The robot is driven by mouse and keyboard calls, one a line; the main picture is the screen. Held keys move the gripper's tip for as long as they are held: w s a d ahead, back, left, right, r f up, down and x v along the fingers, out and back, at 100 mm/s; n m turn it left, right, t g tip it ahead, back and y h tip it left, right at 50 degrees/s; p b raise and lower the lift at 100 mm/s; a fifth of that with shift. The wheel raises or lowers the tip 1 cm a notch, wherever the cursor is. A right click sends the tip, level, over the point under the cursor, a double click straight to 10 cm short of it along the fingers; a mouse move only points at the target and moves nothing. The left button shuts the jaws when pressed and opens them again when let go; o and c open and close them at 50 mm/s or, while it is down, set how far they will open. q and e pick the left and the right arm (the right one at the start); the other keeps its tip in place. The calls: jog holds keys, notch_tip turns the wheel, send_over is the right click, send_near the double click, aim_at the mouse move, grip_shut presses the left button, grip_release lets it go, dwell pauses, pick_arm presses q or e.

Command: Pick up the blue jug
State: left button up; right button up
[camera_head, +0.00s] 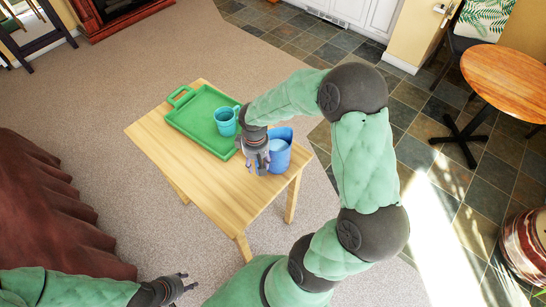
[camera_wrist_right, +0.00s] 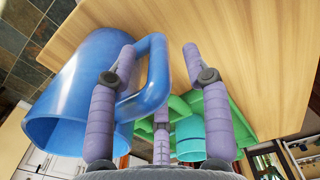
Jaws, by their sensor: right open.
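The blue jug (camera_head: 279,150) stands on the wooden table near its right corner. In the right wrist view the jug (camera_wrist_right: 75,90) is large at the left, with its handle (camera_wrist_right: 157,75) facing the gripper. My right gripper (camera_head: 257,160) is at the jug's left side, just above the tabletop. In the wrist view the right gripper (camera_wrist_right: 159,50) is open, with its fingers spread on either side of the handle; I cannot tell whether they touch it. My left gripper (camera_head: 182,286) is low at the bottom, off the table, fingers apart and empty.
A green tray (camera_head: 186,128) lies on the wooden table (camera_head: 222,190), with a teal mug (camera_head: 226,121) at its right edge, near my right gripper. The table's front part is clear. A brown draped piece (camera_head: 45,205) stands at left; a round wooden table (camera_head: 508,78) at right.

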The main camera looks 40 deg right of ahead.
notch_tip(320, 180, down, 3)
jog(key=shift+r+b, duration=0.1)
jog(key=shift+b, duration=0.2)
grip_shut()
jog(key=shift+r, duration=0.15)
